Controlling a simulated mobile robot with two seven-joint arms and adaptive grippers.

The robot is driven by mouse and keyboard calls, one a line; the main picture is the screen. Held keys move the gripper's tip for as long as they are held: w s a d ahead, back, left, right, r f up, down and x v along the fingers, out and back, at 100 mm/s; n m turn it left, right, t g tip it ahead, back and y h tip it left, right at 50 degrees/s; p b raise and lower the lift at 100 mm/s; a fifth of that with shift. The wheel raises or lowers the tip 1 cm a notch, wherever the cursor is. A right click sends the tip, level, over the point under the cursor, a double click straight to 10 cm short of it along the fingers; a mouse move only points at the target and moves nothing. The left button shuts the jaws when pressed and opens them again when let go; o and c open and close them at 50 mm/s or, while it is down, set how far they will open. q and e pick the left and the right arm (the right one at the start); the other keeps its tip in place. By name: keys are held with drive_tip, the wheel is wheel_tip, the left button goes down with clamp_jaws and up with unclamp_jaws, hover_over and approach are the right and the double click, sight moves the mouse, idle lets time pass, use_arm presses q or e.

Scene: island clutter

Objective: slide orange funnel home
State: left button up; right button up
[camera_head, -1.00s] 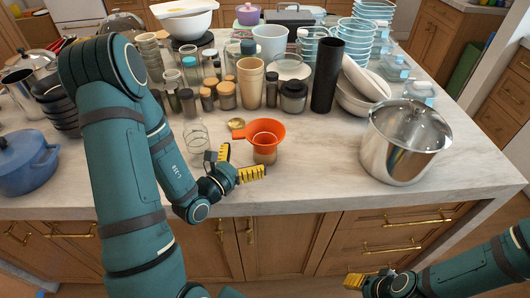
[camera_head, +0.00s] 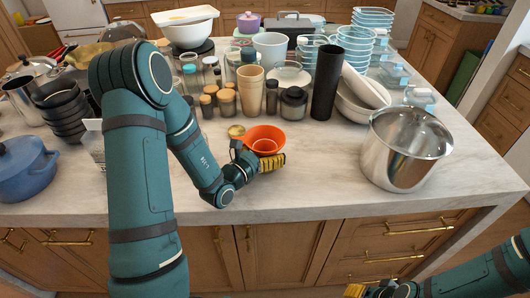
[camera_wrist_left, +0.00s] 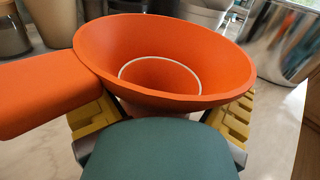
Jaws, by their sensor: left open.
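The orange funnel (camera_head: 265,138) is near the island's front edge, wide mouth up, its handle toward the left. In the left wrist view the funnel (camera_wrist_left: 160,50) fills the middle, with a pale ring visible inside it. My left gripper (camera_head: 257,160) is open and low at the funnel's near side. Its yellow fingers (camera_wrist_left: 160,120) show on both sides below the funnel's rim. Whether they touch it, and what is under the funnel, is hidden. My right gripper (camera_head: 368,291) is at the bottom edge, below the counter's front, mostly cut off.
A steel pot (camera_head: 405,150) stands to the right, with bare marble (camera_head: 320,165) between it and the funnel. Jars, wooden cups (camera_head: 250,90) and a black cylinder (camera_head: 325,80) crowd behind. A blue pot (camera_head: 24,168) is at left.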

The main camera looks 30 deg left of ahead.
use_arm(q)
drive_tip(key=c, duration=1)
